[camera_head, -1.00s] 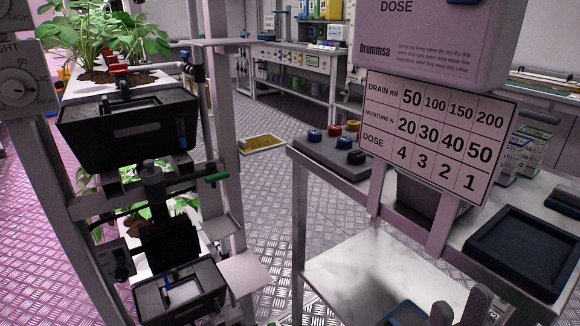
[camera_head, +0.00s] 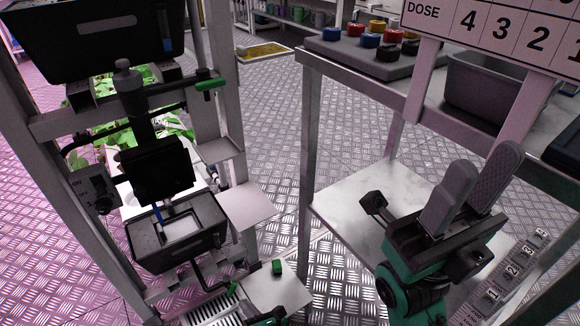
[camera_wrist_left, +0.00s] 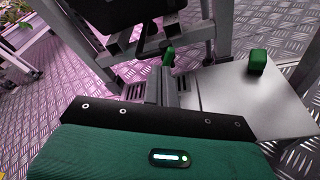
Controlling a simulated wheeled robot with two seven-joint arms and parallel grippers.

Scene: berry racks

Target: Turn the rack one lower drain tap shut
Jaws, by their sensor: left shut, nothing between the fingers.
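The lower drain tap of the near rack has a green handle (camera_wrist_left: 168,57), low by the rack's foot. It also shows near the bottom of the head view (camera_head: 232,288). My left gripper (camera_wrist_left: 168,75) is shut and empty, its fingertips close to the handle. I cannot tell whether they touch it. In the head view my left gripper is mostly below the bottom edge. My right gripper (camera_head: 474,190) is open and empty, fingers upward, in front of the right-hand bench. The upper green tap handle (camera_head: 210,84) sits higher on the same rack.
A green block (camera_head: 278,267) lies on the metal plate (camera_head: 262,292) beside the lower tap. A black lower trough (camera_head: 180,235) hangs above it. Rack uprights stand close on both sides. The bench's lower shelf (camera_head: 345,205) is to the right, with open floor between.

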